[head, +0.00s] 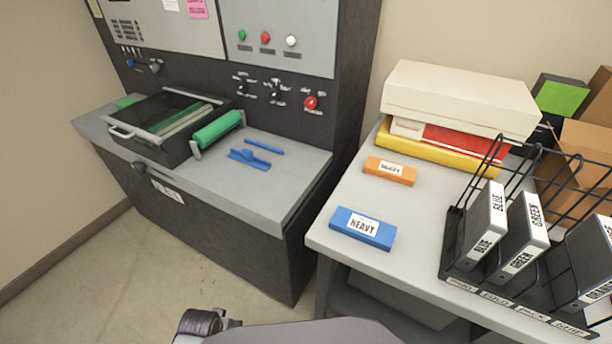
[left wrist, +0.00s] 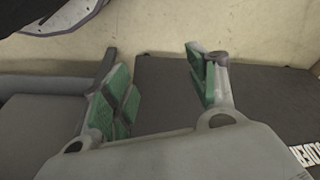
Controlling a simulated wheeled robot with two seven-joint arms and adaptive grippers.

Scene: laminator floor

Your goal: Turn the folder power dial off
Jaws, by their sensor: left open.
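The grey and black machine (head: 180,200) stands at the left in the head view. Its upright panel carries a blue-and-dark knob (head: 153,66) at the left, two small dark dials (head: 245,86) and (head: 274,92) in the middle, and a red knob (head: 310,103) at the right. The lettering is too small to read, so I cannot tell which is the folder power dial or how it is set. My left gripper (left wrist: 157,76) is open and empty in the left wrist view, its green-padded fingers apart. No dial shows between them. My right gripper is not in view.
The machine's ledge holds a dark lidded tray (head: 160,128), a green roller (head: 218,129) and blue pieces (head: 249,158). A table (head: 330,205) at the right bears blue and orange blocks, stacked boxes and a wire rack (head: 475,250) with binders. Floor (head: 150,265) shows clear in front.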

